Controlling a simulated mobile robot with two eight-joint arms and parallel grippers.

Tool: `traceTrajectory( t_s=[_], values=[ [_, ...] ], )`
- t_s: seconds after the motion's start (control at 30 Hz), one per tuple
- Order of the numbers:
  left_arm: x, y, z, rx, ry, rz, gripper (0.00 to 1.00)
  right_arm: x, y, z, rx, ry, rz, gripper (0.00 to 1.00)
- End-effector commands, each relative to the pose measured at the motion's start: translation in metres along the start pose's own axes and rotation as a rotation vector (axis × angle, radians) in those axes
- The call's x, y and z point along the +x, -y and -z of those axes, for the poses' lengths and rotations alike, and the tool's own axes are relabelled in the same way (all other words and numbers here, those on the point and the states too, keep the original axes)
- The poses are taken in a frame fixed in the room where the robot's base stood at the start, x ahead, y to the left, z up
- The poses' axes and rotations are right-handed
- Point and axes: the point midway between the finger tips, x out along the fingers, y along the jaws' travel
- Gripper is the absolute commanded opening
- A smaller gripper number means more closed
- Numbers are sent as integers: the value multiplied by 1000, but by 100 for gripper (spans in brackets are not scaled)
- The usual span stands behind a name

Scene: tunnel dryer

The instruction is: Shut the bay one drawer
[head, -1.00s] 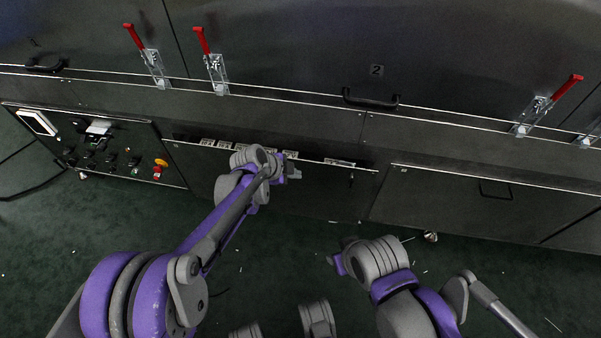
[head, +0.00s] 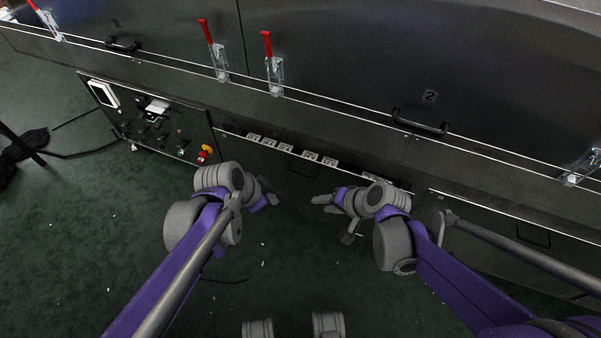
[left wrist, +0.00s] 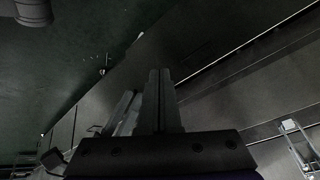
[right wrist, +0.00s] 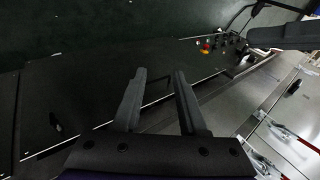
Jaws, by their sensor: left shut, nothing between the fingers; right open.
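The dark drawer front (head: 235,148) lies low on the dryer, just right of the control panel. A row of small white labels (head: 285,148) runs along its top edge, and a dark handle (head: 303,168) shows below them. How far it stands out is hard to tell. My left gripper (head: 268,199) is before its left part; its fingers (left wrist: 160,95) are together and empty in the left wrist view. My right gripper (head: 328,201) is before its right part; its fingers (right wrist: 158,85) are apart with nothing between them.
The control panel (head: 150,115) has a red and yellow stop button (head: 205,152). Another low front (head: 480,215) with a handle is at the right. Above are a rail, red-handled clamps (head: 270,70) and the door marked 2 (head: 430,96). The green floor is mostly clear.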

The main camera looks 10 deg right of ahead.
Motion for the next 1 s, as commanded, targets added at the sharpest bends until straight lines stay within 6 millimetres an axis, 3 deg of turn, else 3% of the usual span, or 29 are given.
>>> traceTrajectory(
  t_s=[0.1, 0.27, 0.5, 0.73, 1.0],
  values=[
    [-31, -12, -33, -175, 43, 42, 0, 34, 8, 30, 140, 4, 107, 42],
    [-63, -32, -75, -411, 90, 105, 0, 76, 7, 62, 324, 17, 255, 42],
    [-99, -70, -138, -761, 138, 218, 0, 132, -16, 97, 590, 47, 482, 42],
    [-114, -98, -181, -1008, 153, 311, 0, 163, -46, 108, 770, 78, 648, 42],
    [-116, -106, -193, -1083, 155, 341, 0, 176, -52, 110, 824, 93, 701, 42]
  ],
)
